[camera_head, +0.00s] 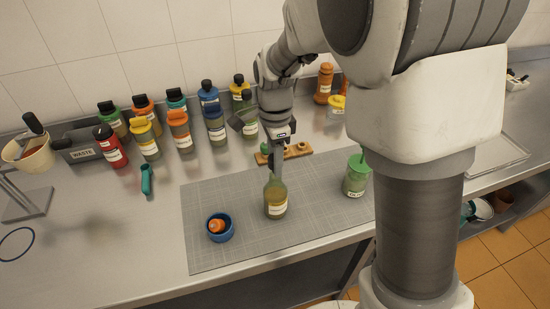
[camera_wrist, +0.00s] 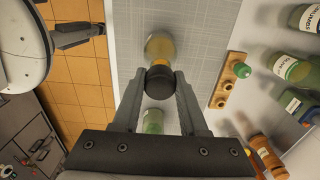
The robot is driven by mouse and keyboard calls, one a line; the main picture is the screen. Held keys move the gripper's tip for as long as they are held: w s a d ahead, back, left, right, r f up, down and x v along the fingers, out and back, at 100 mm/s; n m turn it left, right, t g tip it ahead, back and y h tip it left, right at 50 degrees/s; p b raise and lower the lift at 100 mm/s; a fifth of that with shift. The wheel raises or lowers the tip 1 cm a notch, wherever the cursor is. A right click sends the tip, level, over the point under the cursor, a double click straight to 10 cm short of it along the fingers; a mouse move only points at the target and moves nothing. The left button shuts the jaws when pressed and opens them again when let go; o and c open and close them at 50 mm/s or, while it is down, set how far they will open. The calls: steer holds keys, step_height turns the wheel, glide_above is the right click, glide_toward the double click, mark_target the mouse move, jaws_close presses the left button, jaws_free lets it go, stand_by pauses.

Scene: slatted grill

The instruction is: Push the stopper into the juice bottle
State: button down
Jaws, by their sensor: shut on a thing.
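The juice bottle (camera_head: 276,199), a clear bottle with yellowish contents and a white label, stands upright on the grey mat. My gripper (camera_head: 275,175) is directly above its neck, pointing down. In the wrist view my gripper (camera_wrist: 160,84) is shut on a dark round stopper (camera_wrist: 160,79), with a finger on each side. The juice bottle (camera_wrist: 160,46) shows just beyond the stopper, partly covered by it. The stopper is hard to make out in the head view. I cannot tell whether it touches the bottle's mouth or sits in it.
A blue bowl (camera_head: 220,229) with an orange thing stands left of the bottle, and a green-lidded container (camera_head: 356,176) stands right. A wooden rack (camera_head: 297,150) lies behind. Several bottles line the wall. The front of the grey mat (camera_head: 215,260) is clear.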

steer(key=shift+f+b, duration=0.8)
steer(key=shift+f, duration=0.35)
steer(key=shift+r, duration=0.15)
steer(key=shift+r+p, duration=1)
steer(key=shift+r, duration=0.05)
steer(key=shift+f+b, duration=0.55)
steer(key=shift+f, duration=0.65)
stand_by(1.3)
steer(key=shift+r, duration=0.15)
steer(key=shift+r+p, duration=1)
steer(key=shift+r, duration=0.05)
